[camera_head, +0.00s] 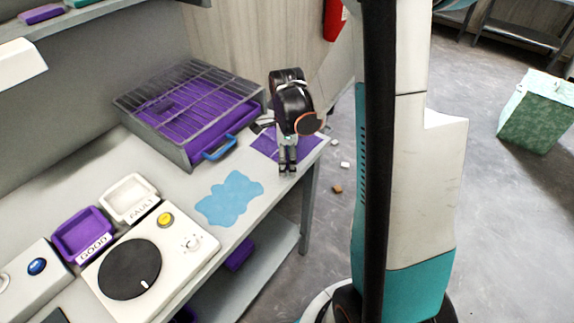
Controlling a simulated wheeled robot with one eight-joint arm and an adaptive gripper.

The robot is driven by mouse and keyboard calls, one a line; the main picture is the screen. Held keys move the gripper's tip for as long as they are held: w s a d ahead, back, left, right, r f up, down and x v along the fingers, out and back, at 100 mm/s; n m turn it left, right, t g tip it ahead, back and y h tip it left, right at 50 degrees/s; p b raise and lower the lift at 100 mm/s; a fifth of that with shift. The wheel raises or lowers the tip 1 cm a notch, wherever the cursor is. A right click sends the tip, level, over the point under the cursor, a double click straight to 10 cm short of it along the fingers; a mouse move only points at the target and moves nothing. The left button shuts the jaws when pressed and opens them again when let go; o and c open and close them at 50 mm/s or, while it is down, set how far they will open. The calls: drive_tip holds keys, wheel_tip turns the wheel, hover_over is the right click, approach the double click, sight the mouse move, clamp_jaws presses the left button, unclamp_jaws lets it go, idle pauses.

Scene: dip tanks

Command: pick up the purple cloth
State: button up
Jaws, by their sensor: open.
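A flat purple sheet, which looks like the purple cloth (310,147), lies on the grey workbench (190,190) near its far right corner. My gripper (288,169) points down over the sheet, with its fingertips at the sheet's near edge. It hides the middle of the sheet. My gripper is open and I see nothing held in it. I cannot tell whether the fingertips touch the sheet or the bench.
A tank with a wire rack (190,95) and blue handle (220,147) stands left of my gripper. A light blue patch (230,198) lies nearer. A white device (150,265) and labelled trays (82,233) fill the bench's near left. Small bits litter the floor.

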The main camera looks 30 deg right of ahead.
drive_tip(key=shift+f, duration=0.15)
drive_tip(key=shift+f+b, duration=0.2)
drive_tip(key=shift+b, duration=0.1)
drive_tip(key=shift+s+r, duration=0.1)
drive_tip(key=shift+s, duration=0.05)
drive_tip(key=c, duration=0.7)
drive_tip(key=shift+a, duration=0.1)
drive_tip(key=shift+c, duration=0.7)
drive_tip(key=r+p, duration=0.3)
drive_tip(key=r, duration=0.1)
drive_tip(key=shift+w, duration=0.2)
clamp_jaws()
wheel_tip(320, 180, up, 8)
drive_tip(key=p, duration=0.5)
drive_tip(key=shift+p, duration=0.3)
